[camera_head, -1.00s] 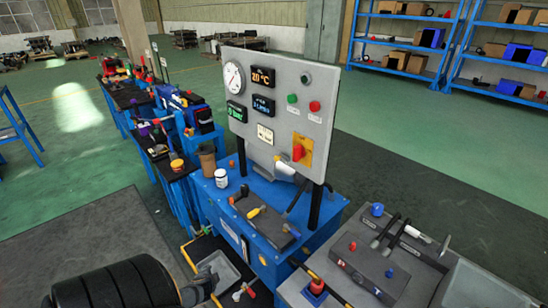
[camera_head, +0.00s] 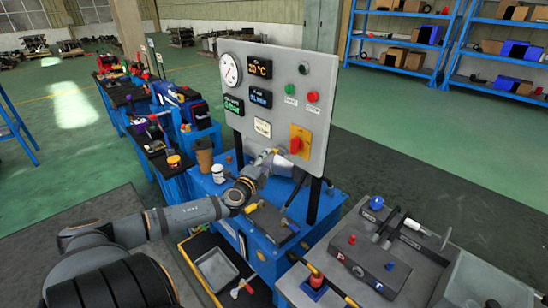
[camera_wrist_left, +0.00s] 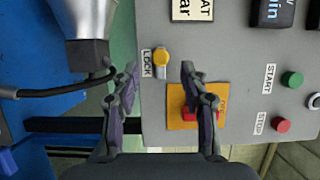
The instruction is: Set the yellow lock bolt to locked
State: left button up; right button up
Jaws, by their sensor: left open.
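The yellow lock bolt (camera_wrist_left: 161,58) shows in the left wrist view as a yellow knob on a grey stem, beside a LOCK label (camera_wrist_left: 147,63) on the grey panel (camera_head: 318,85). My left gripper (camera_wrist_left: 158,75) is open, its two fingers either side of the bolt and apart from it. In the head view my left gripper (camera_head: 266,158) is at the panel's lower edge and hides most of the bolt. Whether the bolt is locked I cannot tell. My right gripper is not in view.
A red knob on a yellow plate (camera_head: 299,140) is close to the right finger. Green (camera_head: 303,68) and red (camera_head: 313,97) buttons are higher on the panel. A white bottle (camera_head: 218,173) and a brown cup (camera_head: 205,158) stand on the blue bench (camera_head: 270,255) below.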

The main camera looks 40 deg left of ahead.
aim_at(274, 153)
pick_arm(q)
jog(key=p+x, duration=0.1)
jog(key=x, duration=0.5)
jog(key=shift+w, duration=0.15)
grip_shut()
jog(key=shift+d, duration=0.1)
